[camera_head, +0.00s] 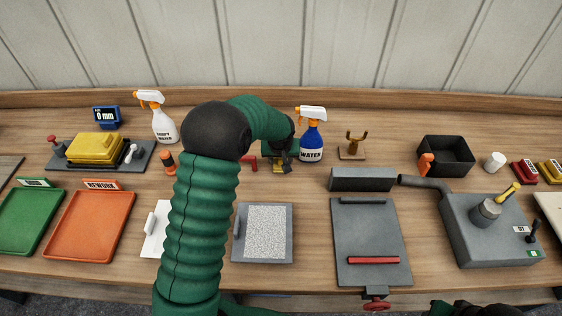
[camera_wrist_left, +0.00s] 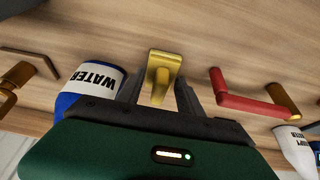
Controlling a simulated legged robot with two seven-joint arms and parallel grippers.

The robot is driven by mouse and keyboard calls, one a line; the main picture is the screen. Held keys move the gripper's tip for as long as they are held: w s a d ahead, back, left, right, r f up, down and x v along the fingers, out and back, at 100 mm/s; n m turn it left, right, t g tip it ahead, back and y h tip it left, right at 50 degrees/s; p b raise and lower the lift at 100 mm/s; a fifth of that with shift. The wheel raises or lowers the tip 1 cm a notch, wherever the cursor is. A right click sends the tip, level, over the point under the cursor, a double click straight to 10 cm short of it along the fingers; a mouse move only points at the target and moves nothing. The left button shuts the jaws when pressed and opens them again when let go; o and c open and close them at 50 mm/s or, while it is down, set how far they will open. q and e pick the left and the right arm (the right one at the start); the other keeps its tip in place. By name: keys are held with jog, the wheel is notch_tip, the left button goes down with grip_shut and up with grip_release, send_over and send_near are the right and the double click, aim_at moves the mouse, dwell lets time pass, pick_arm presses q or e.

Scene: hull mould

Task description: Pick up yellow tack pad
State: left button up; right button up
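A small yellow pad (camera_head: 279,168) with a raised grip, which looks like the yellow tack pad, lies on the wooden bench below my left gripper (camera_head: 283,157). In the left wrist view the pad (camera_wrist_left: 164,66) shows between the two dark fingers of the left gripper (camera_wrist_left: 158,92). The fingers are open, one on each side of the raised grip, with gaps to it. I cannot tell how high they are above the bench.
A blue WATER spray bottle (camera_head: 312,141) stands close right of the left gripper. A red bracket (camera_head: 248,163) lies to its left. A grey panel with a speckled sheet (camera_head: 264,232) lies in front. Red (camera_head: 523,171) and yellow (camera_head: 549,170) blocks sit at the far right.

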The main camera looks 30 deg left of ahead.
pick_arm(q)
jog(key=shift+a, duration=0.15)
grip_shut()
jog(key=shift+r, duration=0.5)
notch_tip(320, 180, up, 2)
jog(key=shift+w+r, duration=0.1)
jog(key=s+d+b, duration=0.1)
jog(key=s+d, duration=0.1)
jog(key=s, duration=0.2)
jog(key=s+d+r+b, duration=0.1)
jog(key=s+d, duration=0.2)
jog(key=s, duration=0.1)
jog(key=s+d+b, duration=0.1)
jog(key=s+d, duration=0.2)
jog(key=s, duration=0.2)
jog(key=shift+d+r+b, duration=0.25)
jog(key=shift+r+b, duration=0.1)
jog(key=shift+r, duration=0.05)
jog(key=shift+s+d, duration=0.15)
jog(key=shift+s, duration=0.25)
